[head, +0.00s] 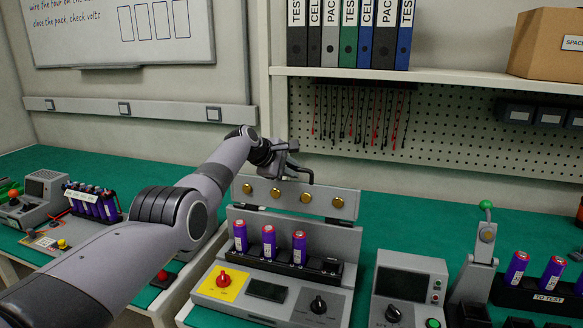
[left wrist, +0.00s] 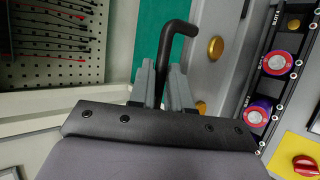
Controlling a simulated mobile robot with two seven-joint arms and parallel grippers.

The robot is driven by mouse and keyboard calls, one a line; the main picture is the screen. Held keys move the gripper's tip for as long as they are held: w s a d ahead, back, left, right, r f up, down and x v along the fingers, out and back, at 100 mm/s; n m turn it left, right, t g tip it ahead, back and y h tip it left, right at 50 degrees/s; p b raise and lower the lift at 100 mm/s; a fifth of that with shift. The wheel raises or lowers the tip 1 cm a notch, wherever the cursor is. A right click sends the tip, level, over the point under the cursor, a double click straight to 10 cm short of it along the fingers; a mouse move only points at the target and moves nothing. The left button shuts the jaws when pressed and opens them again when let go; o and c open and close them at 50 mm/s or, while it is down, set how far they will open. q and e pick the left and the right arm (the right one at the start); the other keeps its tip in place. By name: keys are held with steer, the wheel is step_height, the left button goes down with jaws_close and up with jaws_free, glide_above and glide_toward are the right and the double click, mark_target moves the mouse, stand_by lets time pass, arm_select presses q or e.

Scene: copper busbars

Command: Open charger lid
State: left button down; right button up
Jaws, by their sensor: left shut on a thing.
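The charger (head: 270,290) stands on the bench in the middle of the head view. Its grey lid (head: 263,203) is raised behind the cell bay, with several round gold contacts facing forward. Three purple cells (head: 268,242) stand in the black bay below, at its left; slots at the right look empty. My left gripper (head: 289,166) is at the lid's top edge, shut on the black bent handle (head: 307,177). In the left wrist view the fingers (left wrist: 163,80) close around the handle (left wrist: 178,35), with a gold contact (left wrist: 215,47) beside it. My right gripper is out of view.
A grey meter unit (head: 408,285) and a green-knobbed lever fixture (head: 486,235) stand to the right, near more purple cells (head: 552,272). A cell rack (head: 95,203) is at the left. A pegboard (head: 450,145) with hanging leads and a shelf rise behind.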

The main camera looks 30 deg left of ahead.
arm_select(q)
steer(key=shift+w+f+g, duration=0.1)
steer(key=shift+f+g, duration=0.2)
steer(key=shift+f, duration=0.2)
steer(key=c, duration=1.1)
jaws_free()
steer(key=shift+c, duration=0.2)
steer(key=shift+a+r, duration=0.15)
steer(key=shift+s+a+r, duration=0.2)
steer(key=shift+s+r, duration=0.15)
steer(key=shift+r, duration=0.05)
steer(key=v, duration=0.6)
steer(key=shift+r, duration=0.15)
steer(key=shift+d, duration=0.2)
